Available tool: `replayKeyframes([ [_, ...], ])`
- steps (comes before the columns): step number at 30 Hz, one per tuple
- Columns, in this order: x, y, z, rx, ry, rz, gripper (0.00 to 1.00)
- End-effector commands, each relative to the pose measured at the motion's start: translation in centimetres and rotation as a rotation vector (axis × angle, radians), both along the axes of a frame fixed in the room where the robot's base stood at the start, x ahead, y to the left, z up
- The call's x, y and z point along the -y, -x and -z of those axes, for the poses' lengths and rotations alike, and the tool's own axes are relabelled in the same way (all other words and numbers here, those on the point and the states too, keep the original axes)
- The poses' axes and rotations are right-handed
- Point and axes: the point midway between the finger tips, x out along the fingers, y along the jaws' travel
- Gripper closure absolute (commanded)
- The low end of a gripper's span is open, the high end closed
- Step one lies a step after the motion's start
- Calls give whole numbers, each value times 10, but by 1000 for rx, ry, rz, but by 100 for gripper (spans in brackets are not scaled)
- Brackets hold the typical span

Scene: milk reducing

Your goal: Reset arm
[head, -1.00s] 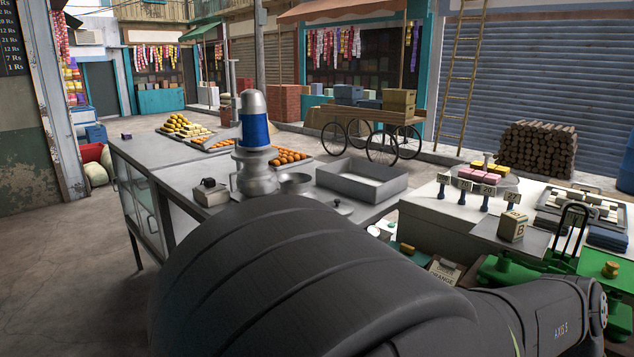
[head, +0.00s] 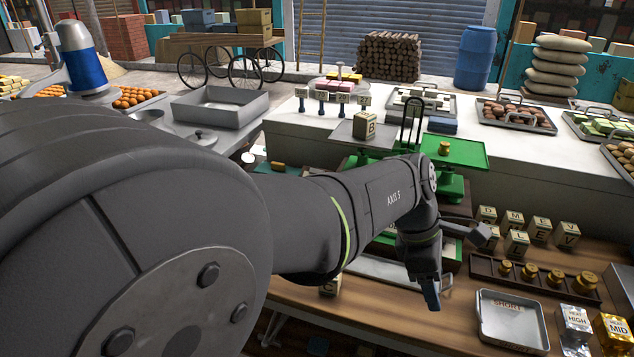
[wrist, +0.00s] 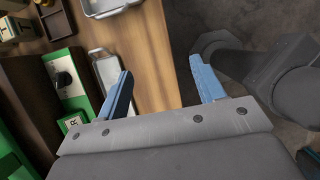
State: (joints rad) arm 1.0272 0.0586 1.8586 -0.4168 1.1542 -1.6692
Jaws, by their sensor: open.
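My gripper (head: 432,292) hangs at the end of my bent arm, above the front part of the wooden counter (head: 390,318) in the head view. In the wrist view the two blue fingers of my gripper (wrist: 160,75) stand wide apart with nothing between them. Below them are the counter's wooden edge (wrist: 150,50) and the dark floor. My upper arm hides much of the left and lower part of the head view.
A green balance scale (head: 455,150) with a lettered block (head: 364,124) stands behind my wrist. Right of my gripper are a "SHORT" tray (head: 512,325), a rack of brass weights (head: 530,275), several lettered blocks (head: 517,243) and "HIGH" (head: 573,322) and "MID" (head: 611,333) packs.

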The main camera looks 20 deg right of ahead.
Motion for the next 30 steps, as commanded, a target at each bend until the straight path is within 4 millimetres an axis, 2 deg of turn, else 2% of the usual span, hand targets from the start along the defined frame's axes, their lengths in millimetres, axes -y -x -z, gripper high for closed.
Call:
replayKeyframes([
  [8, 1, -1, -1, 0, 0, -2, 38],
  [14, 11, -12, -10, 1, 1, -37, 38],
  [30, 66, -81, -69, 1, 1, -273, 38],
])
